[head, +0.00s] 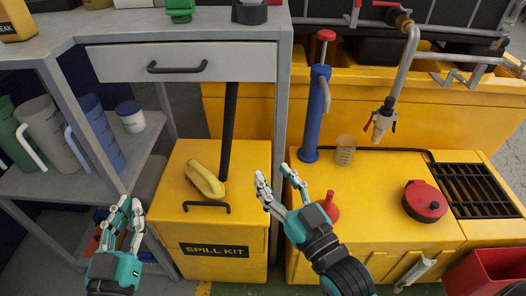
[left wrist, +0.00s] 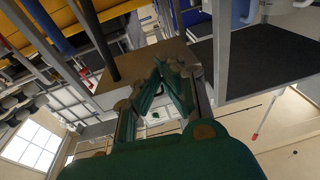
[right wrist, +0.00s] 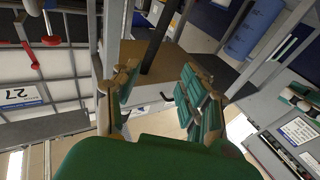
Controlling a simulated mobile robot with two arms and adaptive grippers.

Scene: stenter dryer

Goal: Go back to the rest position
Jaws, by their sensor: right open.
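My left gripper (head: 126,204) is at the lower left of the head view, in front of the grey shelf and left of the spill kit box. Its green fingers lean toward each other in the left wrist view (left wrist: 170,70); whether they touch is unclear. I see nothing held between them. My right gripper (head: 272,182) is in the lower middle of the head view, over the gap between the spill kit box and the yellow cabinet. Its fingers stand apart in the right wrist view (right wrist: 158,75), open and empty.
The yellow spill kit box (head: 225,222) has a yellow scoop-like object (head: 205,181) on its lid. The yellow cabinet (head: 385,225) carries a blue hand pump (head: 317,115), a beaker (head: 345,150), a red funnel (head: 331,204) and a red can (head: 424,201). Jugs (head: 45,130) stand on the shelf.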

